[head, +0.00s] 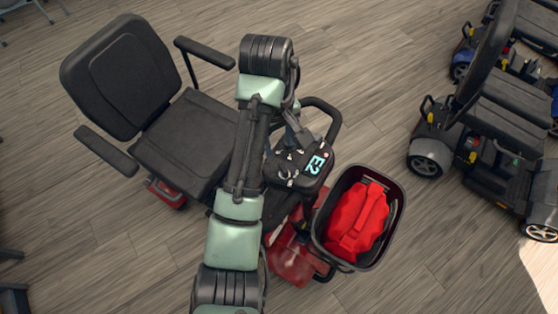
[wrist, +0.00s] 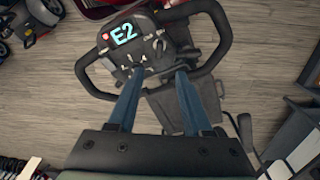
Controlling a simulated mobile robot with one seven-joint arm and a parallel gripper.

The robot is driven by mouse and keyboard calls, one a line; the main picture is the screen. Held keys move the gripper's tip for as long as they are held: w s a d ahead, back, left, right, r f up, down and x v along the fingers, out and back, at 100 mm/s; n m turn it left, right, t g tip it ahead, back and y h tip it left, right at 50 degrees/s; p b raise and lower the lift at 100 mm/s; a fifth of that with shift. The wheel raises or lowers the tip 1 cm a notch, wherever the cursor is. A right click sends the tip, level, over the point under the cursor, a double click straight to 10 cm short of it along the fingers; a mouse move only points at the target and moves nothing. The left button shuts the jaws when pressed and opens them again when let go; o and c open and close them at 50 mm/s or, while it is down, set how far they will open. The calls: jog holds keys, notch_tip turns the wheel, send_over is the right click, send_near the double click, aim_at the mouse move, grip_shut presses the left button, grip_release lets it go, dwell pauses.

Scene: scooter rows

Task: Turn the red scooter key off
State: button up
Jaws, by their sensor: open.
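The red scooter (head: 290,262) stands below my arm in the head view, with a black seat and a dark control console (head: 312,182) marked E2. The console (wrist: 134,52) fills the upper middle of the wrist view, between the loop handlebars (wrist: 214,30). Small levers and knobs sit on it. I cannot tell for sure which one is the key, or how it is turned. My gripper (wrist: 156,84) is open and empty, its two blue fingers spread apart and pointing at the console's lower edge. In the head view my arm partly hides the console and handlebar.
A black basket (head: 392,222) with a red bag (head: 357,218) is fixed to the scooter's front. The black seat (head: 185,140) and its armrests are close on the left. Other scooters (head: 490,130) stand at the right. Wooden floor lies clear between the rows.

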aim_at(283, 167)
jog(key=f, duration=1.2)
jog(key=shift+w+d+f, duration=0.1)
jog(key=shift+w+d, duration=0.15)
jog(key=shift+d, duration=0.15)
jog(key=shift+c, duration=0.2)
grip_shut()
